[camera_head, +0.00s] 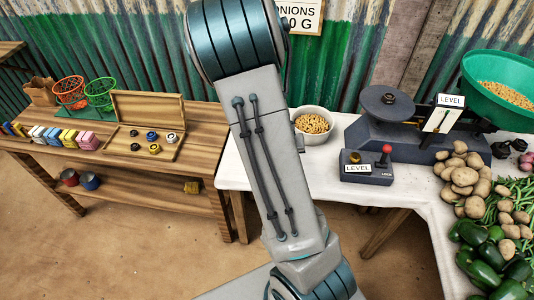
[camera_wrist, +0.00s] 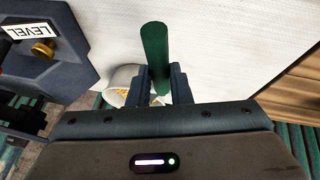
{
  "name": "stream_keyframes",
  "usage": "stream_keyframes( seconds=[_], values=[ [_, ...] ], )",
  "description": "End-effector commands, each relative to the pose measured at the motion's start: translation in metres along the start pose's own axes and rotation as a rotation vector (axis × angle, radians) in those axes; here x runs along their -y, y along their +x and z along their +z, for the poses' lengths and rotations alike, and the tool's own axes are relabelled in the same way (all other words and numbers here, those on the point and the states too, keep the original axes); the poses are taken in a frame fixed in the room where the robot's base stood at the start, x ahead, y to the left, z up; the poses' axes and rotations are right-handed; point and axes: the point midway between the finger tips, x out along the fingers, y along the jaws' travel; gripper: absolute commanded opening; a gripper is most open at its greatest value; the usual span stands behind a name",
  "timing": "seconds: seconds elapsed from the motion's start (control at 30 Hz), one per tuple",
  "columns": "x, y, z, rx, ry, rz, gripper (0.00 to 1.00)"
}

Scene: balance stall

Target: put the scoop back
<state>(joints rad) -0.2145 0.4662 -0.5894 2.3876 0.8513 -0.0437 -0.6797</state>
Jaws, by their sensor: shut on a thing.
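My gripper (camera_wrist: 161,84) is shut on a green handle (camera_wrist: 155,45), which I take to be the scoop's, in the wrist view. The handle sticks out from between the fingers toward the top of that view. The scoop's head is mostly hidden by my fingers and wrist. A white bowl (camera_head: 313,139) of tan pieces stands on the white-covered table in the head view. It shows partly behind my fingers in the wrist view (camera_wrist: 115,97). I cannot tell whether the scoop touches the bowl.
Potatoes (camera_head: 463,180) and green peppers (camera_head: 482,262) crowd the right. A wooden bench (camera_head: 190,180) with weights stands left.

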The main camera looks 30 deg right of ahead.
Motion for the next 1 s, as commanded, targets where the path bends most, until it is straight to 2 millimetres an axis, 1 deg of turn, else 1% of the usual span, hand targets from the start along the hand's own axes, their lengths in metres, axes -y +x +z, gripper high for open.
stream_keyframes(
  seconds=[0.03, 0.1, 0.17, 0.2, 0.27, 0.6, 0.7, 0.8, 0.87, 0.93, 1.0],
  values=[
    [-0.018, -0.006, -0.002, 0.006, 0.035, 0.014, 0.0],
    [-0.032, -0.008, -0.002, 0.013, 0.062, 0.025, 0.0],
    [-0.036, -0.007, -0.001, 0.017, 0.073, 0.03, 0.0],
    [-0.035, -0.006, -0.001, 0.018, 0.075, 0.031, 0.0],
    [-0.026, -0.003, 0.0, 0.019, 0.074, 0.032, 0.0],
    [0.057, 0.025, 0.005, 0.019, 0.07, 0.032, 0.0],
    [0.075, 0.031, 0.005, 0.018, 0.072, 0.031, 0.0],
    [0.085, 0.035, 0.005, 0.017, 0.073, 0.031, 0.0],
    [0.088, 0.037, 0.006, 0.017, 0.075, 0.031, 0.0],
    [0.09, 0.042, 0.009, 0.018, 0.076, 0.031, 0.0],
    [0.092, 0.051, 0.013, 0.018, 0.078, 0.032, 0.0]
  ],
)
